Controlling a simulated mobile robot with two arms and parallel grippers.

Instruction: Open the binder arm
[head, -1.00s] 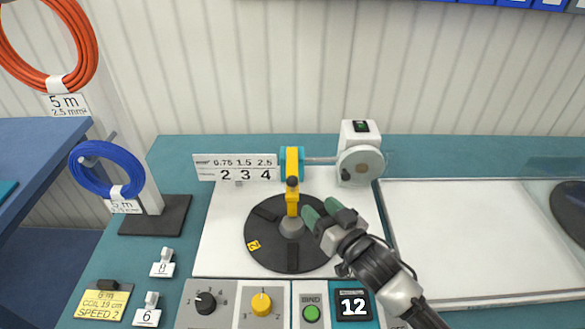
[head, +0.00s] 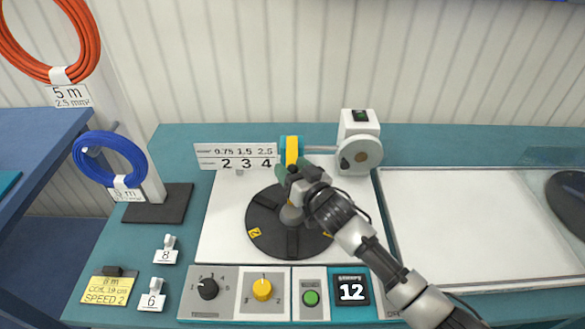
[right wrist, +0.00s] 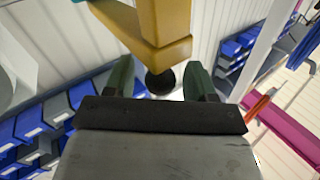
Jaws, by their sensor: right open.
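The yellow binder arm (head: 292,148) hangs from a teal mount (head: 282,146) over the black reel plate (head: 267,225). Its lower part is mostly hidden behind my right gripper (head: 289,172). In the right wrist view the yellow arm (right wrist: 165,50) comes down from the top, and its black knob (right wrist: 160,82) appears between the two green fingers of my right gripper (right wrist: 160,88). The fingers are open, with a gap on each side of the knob. My left gripper is not in view.
A white motor unit (head: 359,150) stands right of the arm. A blue coil (head: 108,160) hangs at left.

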